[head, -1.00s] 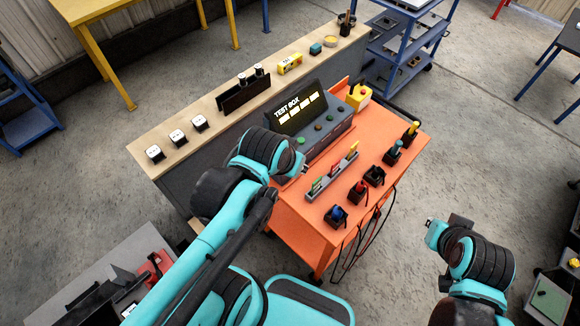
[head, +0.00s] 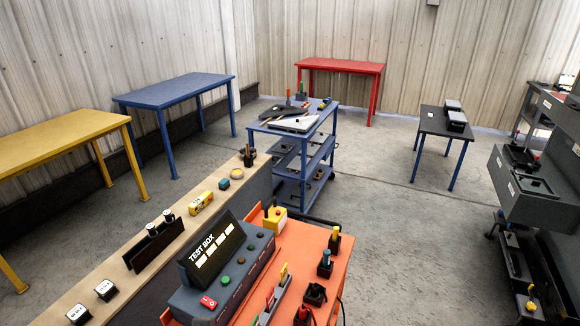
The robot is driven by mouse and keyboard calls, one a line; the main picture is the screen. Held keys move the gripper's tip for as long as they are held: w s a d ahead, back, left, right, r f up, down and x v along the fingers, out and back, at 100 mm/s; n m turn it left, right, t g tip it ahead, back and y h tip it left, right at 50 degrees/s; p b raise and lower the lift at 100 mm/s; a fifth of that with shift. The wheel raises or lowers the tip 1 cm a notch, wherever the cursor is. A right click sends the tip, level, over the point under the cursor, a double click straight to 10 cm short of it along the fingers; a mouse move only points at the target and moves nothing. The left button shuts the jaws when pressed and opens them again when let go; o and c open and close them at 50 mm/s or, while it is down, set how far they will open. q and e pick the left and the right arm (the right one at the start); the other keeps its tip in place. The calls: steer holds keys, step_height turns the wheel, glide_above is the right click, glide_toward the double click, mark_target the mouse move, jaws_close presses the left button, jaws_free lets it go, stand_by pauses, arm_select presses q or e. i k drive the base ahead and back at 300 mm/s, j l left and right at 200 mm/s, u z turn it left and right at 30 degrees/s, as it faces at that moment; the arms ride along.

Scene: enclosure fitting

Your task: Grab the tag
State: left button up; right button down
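A slim grey rack (head: 262,318) on the orange cart holds small upright coloured tags. A yellow tag (head: 284,270) and a red tag (head: 270,299) show in it; the rack's near end is cut off by the bottom edge. A red piece with a white mark (head: 208,302) sits on the near end of the test box (head: 212,250); I cannot tell if it is a tag. Neither of my grippers is in view.
The orange cart (head: 322,262) also carries several black holders with coloured plugs and a yellow box with a red button (head: 275,216). A wooden shelf (head: 150,238) runs along its left. A blue trolley (head: 290,136) stands behind.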

mark_target(284, 273)
steer(key=l+u, duration=0.3)
steer(key=l, duration=0.85)
steer(key=i+l+u, duration=0.2)
steer(key=l, duration=0.15)
steer(key=i+l+u, duration=0.2)
steer(key=l, duration=0.15)
steer(key=l+u, duration=0.15)
steer(key=l, duration=0.2)
steer(key=i+l+u, duration=0.2)
steer(key=l, duration=0.2)
steer(key=i+l+u, duration=0.25)
steer(key=i+l, duration=0.15)
steer(key=l, duration=0.1)
